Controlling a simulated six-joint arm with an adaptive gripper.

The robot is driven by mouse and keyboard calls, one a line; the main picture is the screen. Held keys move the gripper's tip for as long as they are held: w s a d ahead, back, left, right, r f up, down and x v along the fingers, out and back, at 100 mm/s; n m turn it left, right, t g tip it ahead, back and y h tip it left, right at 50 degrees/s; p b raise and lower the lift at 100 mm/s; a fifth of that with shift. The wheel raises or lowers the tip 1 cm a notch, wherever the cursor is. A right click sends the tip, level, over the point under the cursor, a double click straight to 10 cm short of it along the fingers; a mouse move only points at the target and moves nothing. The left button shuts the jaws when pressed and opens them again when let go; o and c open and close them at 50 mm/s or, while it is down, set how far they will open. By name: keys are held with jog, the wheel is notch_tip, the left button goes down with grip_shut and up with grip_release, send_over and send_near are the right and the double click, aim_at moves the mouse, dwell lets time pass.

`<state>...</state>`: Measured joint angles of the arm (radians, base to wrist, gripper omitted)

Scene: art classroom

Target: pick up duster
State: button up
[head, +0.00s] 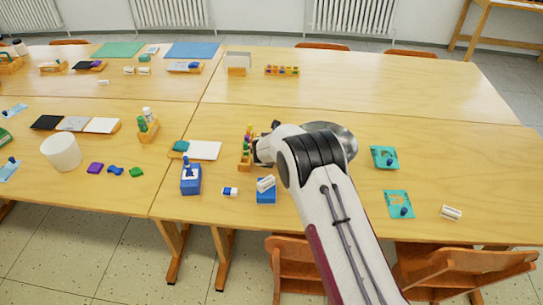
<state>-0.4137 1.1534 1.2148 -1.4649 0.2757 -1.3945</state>
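No thing in view is clearly marked as the duster. Small whitish blocks that could be it are one on top of a blue box (266,196), namely a white block (265,183), and a striped white block (451,212) at the right front. A small blue-and-white block (230,191) lies left of the blue box. My gripper (262,151) is at the end of my white arm, beside a wooden holder (244,163) with coloured items. The arm hides most of it, and its fingers cannot be made out.
A metal bowl (345,139) is partly hidden behind my arm. A blue container (190,184) and a white cup (61,152) stand to the left. The table's far right is clear.

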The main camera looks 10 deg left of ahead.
dwell(0.4)
jog(key=c, duration=1.2)
jog(key=shift+r, duration=0.25)
jog(key=shift+r, duration=4.8)
